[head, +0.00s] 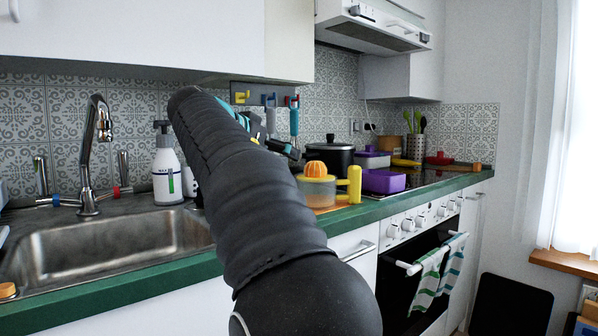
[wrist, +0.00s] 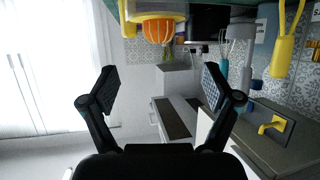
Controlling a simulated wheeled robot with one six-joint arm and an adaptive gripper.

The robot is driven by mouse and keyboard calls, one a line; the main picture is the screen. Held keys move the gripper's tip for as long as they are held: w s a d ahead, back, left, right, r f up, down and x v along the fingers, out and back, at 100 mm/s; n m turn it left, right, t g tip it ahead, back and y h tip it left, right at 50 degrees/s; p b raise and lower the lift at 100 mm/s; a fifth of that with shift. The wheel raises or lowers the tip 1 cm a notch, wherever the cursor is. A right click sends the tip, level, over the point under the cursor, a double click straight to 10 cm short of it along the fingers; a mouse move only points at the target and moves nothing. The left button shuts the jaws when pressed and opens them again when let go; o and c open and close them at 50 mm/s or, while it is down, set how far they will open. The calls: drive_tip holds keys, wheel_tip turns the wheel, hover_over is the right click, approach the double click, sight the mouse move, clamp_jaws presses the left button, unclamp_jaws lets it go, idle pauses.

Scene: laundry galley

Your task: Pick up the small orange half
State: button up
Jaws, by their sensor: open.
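An orange half (head: 316,169) sits cut side down on the clear juicer (head: 318,190), which has a yellow handle, on the counter right of the sink. The orange half also shows upside down at the top of the wrist view (wrist: 158,32), centred between the fingers and beyond them. My gripper (wrist: 158,88) is open with nothing between its fingers. In the head view my dark arm hides most of the gripper, near the wall behind the juicer. A small orange piece (head: 7,290) lies at the counter's left edge, partly cut off; I cannot tell what it is.
A black pot (head: 330,155) and purple containers (head: 383,181) stand behind and right of the juicer. A soap bottle (head: 166,165) stands by the sink (head: 110,255). Utensils hang on the wall rack (head: 266,97). Another small orange thing (head: 477,167) lies at the counter's far end.

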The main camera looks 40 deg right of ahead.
approach(311, 164)
drive_tip(key=x, duration=0.2)
drive_tip(key=f+x, duration=0.1)
drive_tip(key=x, duration=0.1)
drive_tip(key=shift+w+d+f, duration=0.1)
drive_tip(key=shift+d+f, duration=0.05)
drive_tip(key=shift+p+x, duration=0.35)
drive_tip(key=shift+x, duration=2.7)
drive_tip(key=c, duration=1.4)
drive_tip(key=shift+o, duration=0.2)
drive_tip(key=shift+r, duration=0.6)
drive_tip(key=r, duration=0.2)
drive_tip(key=d+r+p, duration=0.1)
drive_tip(key=r, duration=0.1)
drive_tip(key=s+d+r+p, duration=0.1)
drive_tip(key=d+r+p, duration=0.2)
drive_tip(key=d, duration=0.7)
drive_tip(key=shift+s+d+r, duration=0.2)
drive_tip(key=shift+s+r, duration=0.15)
drive_tip(key=shift+r, duration=1)
